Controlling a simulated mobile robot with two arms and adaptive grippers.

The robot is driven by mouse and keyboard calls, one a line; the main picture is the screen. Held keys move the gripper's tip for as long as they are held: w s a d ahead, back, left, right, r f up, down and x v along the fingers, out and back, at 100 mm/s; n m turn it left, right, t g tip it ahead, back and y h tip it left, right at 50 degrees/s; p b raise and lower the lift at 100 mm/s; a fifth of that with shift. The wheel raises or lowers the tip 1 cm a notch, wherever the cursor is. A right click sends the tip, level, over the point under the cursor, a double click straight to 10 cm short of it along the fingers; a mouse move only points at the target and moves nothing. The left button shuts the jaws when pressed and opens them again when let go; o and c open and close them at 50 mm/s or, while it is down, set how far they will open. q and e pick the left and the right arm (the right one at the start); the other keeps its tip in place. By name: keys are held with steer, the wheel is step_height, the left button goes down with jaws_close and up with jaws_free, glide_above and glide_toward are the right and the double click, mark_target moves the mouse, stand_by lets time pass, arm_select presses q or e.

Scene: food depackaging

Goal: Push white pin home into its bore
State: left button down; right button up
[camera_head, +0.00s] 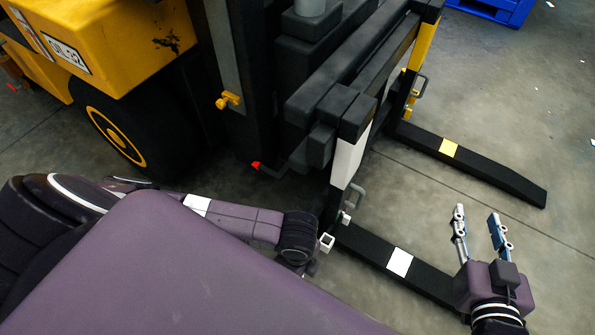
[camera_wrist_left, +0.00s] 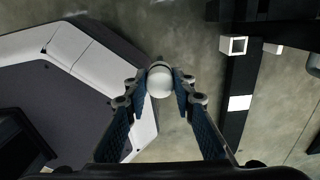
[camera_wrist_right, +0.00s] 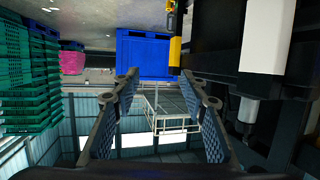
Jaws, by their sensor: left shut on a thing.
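The white pin (camera_wrist_left: 159,83) shows end-on as a rounded white head in the left wrist view. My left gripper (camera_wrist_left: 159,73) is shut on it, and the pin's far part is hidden. In the head view the left fingers are hidden by my own arm. A white square socket with a dark opening (camera_head: 327,242), apparently the bore, sits beside the near fork; it also shows in the left wrist view (camera_wrist_left: 233,45), up and right of the pin and apart from it. My right gripper (camera_head: 477,214) is open and empty above the floor, right of the near fork.
The near fork (camera_head: 430,278) bears a white patch, the far fork (camera_head: 500,174) a yellow one. The black forklift carriage (camera_head: 315,100) stands behind the socket. Blue crates (camera_wrist_right: 148,55) and green crates (camera_wrist_right: 30,80) show in the right wrist view. The floor between the forks is clear.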

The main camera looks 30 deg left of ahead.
steer(key=s+d+f+g+p, duration=0.1)
steer(key=s+f+g, duration=0.2)
steer(key=f, duration=0.2)
steer(key=shift+s+d+f+h, duration=0.2)
steer(key=shift+d+f+h, duration=0.05)
steer(key=shift+d+h, duration=0.15)
stand_by(0.3)
